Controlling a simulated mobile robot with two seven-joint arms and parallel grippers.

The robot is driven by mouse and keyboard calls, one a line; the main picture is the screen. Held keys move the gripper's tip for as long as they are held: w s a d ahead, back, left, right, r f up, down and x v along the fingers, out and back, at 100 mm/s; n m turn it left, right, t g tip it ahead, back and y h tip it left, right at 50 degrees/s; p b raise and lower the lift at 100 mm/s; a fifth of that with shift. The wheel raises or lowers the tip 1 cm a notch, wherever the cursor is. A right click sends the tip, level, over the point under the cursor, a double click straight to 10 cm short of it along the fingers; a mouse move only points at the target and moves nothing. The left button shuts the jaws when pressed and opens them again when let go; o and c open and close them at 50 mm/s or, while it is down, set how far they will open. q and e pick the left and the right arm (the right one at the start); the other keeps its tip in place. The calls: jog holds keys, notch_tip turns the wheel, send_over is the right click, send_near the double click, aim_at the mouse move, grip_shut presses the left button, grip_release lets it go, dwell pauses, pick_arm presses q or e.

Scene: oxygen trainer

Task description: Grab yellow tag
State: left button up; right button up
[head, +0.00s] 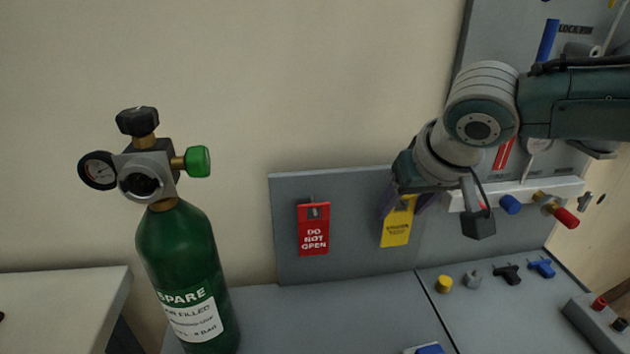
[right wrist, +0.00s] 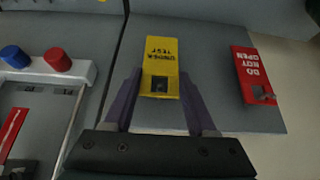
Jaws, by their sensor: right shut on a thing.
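The yellow tag (head: 396,229) hangs in front of the grey back panel in the head view, to the right of the red tag. My right gripper (head: 406,203) is at its upper end, with the purple fingers partly hidden by the wrist. In the right wrist view the yellow tag (right wrist: 161,62) reads "UNDER TEST", and its slotted end lies between the fingers of my right gripper (right wrist: 159,92). The gripper is shut on the tag. A hook or peg shows in the slot. My left gripper is not in view.
A red "DO NOT OPEN" tag (head: 313,231) hangs on the grey panel (head: 350,190) to the left. A green cylinder (head: 185,250) with a gauge stands at left. Small knobs and fittings (head: 508,273) lie on the bench at right.

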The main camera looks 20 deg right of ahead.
jog(key=c, duration=0.4)
jog(key=shift+c, duration=0.2)
